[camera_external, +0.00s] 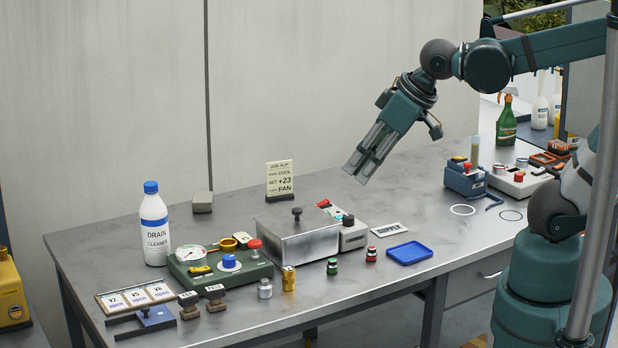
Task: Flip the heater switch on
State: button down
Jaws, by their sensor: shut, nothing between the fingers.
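My gripper (358,172) is shut and empty, angled down to the left above the back middle of the bench. A small grey control box (353,239) stands beside the right end of a metal tank (295,240). The tank hides part of the box. I cannot read any heater label, so I cannot tell which control is the heater switch.
A job slip card (280,180) stands behind the tank. A green gauge unit (220,268) and a drain cleaner bottle (154,225) are at left. A blue tray (409,253) lies in front right. Another device (520,180) is at far right. The bench (430,210) has clear room in between.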

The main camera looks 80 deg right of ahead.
aim_at(321, 204)
jog(key=w+d+m+g+h+p, duration=0.2)
jog(key=w+d+m+p, duration=0.2)
jog(key=w+d, duration=0.75)
jog(key=w+d+f+m+g+p, duration=0.1)
jog(key=d+f+m+p, duration=0.1)
jog(key=d, duration=0.7)
jog(key=w+d+f+m+g+p, duration=0.2)
jog(key=d+f+p, duration=0.1)
jog(key=d, duration=0.7)
jog(key=shift+w+d+f+h, duration=0.2)
jog(key=shift+f+h, duration=0.2)
jog(key=shift+f, duration=0.5)
jog(key=shift+f, duration=0.2)
